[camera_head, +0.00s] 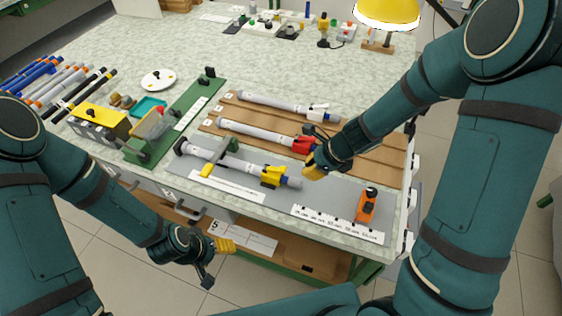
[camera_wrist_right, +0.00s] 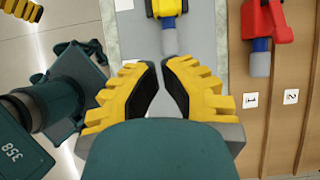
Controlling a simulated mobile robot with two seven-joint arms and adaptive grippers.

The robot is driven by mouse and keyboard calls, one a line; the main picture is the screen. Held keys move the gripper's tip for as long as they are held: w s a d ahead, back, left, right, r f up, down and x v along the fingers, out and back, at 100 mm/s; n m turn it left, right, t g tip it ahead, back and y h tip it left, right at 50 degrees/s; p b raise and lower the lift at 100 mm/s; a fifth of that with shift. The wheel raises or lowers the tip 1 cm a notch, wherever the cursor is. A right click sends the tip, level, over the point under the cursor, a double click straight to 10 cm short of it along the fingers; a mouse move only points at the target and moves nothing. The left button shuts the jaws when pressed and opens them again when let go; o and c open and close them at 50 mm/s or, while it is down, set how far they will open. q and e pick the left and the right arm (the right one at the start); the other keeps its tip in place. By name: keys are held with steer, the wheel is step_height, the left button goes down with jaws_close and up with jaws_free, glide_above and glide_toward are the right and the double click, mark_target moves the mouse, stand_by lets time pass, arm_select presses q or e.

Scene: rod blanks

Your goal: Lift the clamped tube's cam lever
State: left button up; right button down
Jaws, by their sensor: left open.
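A grey tube (camera_head: 239,165) lies on the grey plate at the bench's front. A yellow bar-like lever (camera_head: 211,165) crosses it near its left half. A yellow fitting (camera_head: 271,177) sits near its right end, with a blue band beyond. This fitting (camera_wrist_right: 168,8) and the tube's end (camera_wrist_right: 170,42) also show in the right wrist view. My right gripper (camera_head: 313,165) is above and just right of the tube's end. Its fingertips (camera_wrist_right: 160,63) are close together with a narrow, empty gap. My left gripper (camera_head: 226,247) is open and empty, low before the bench's front edge.
A wooden rack (camera_head: 376,153) behind holds tubes with a red fitting (camera_head: 304,144) and a white fitting (camera_head: 319,112). An orange block (camera_head: 366,206) stands on the plate's right. A green fixture (camera_head: 140,150) and a yellow-topped box (camera_head: 99,117) stand left.

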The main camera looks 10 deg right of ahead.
mark_target(285, 181)
steer(key=shift+w+r, duration=0.35)
steer(key=shift+s, duration=0.1)
steer(key=b+x, duration=0.5)
steer(key=x, duration=0.5)
steer(key=shift+w, duration=0.2)
